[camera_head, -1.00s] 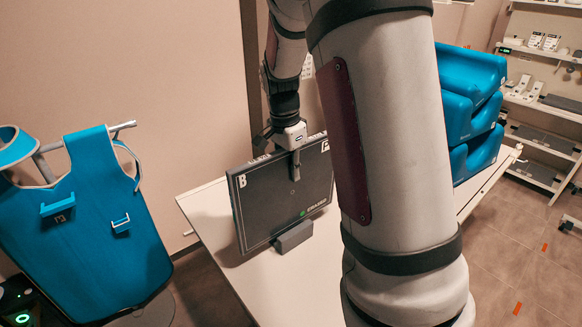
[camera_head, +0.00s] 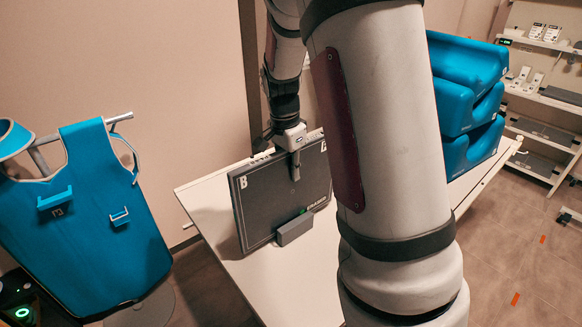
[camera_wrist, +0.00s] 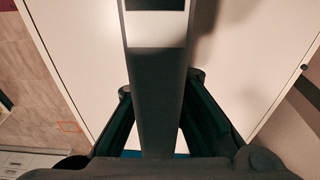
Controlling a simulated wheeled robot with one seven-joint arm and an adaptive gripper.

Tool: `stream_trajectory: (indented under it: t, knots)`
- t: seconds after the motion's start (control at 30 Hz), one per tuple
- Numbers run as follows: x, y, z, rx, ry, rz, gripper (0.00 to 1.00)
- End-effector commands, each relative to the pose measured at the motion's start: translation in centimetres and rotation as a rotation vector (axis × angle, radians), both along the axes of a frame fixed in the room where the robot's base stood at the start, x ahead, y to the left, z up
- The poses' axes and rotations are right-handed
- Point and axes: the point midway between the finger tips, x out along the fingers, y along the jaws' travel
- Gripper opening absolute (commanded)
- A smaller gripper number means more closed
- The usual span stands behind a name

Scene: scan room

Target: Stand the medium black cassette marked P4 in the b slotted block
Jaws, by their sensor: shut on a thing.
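The large flat black cassette (camera_head: 270,205) stands upright, with a white B and another letter at its upper corners. My gripper (camera_head: 294,165) is shut on its top edge from above. In the wrist view the cassette (camera_wrist: 158,95) shows edge-on between my fingers (camera_wrist: 158,118), with a white label whose mark I cannot read. A small grey block (camera_head: 295,229) on the table overlaps the cassette's lower edge. That lower edge is partly hidden behind the block, so I cannot tell whether it is in the slot. The block's letter is not readable.
The white table (camera_head: 300,275) is clear in front of the block. Blue cushions (camera_head: 468,95) are stacked at the table's right end. A blue apron (camera_head: 90,220) hangs on a stand at the left. Shelves (camera_head: 545,95) stand at the back right.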

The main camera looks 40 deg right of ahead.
Motion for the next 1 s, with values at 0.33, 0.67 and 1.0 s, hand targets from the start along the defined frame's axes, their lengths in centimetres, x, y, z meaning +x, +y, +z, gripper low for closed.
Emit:
stream_trajectory:
  t: [0.33,0.67,1.0]
  knots:
    - [0.03,-0.03,-0.61,-0.001,-0.002,0.000,0.00]
    - [0.03,-0.03,-0.59,-0.001,-0.002,0.000,0.33]
    - [-0.05,0.04,-0.65,0.001,0.001,0.000,0.36]
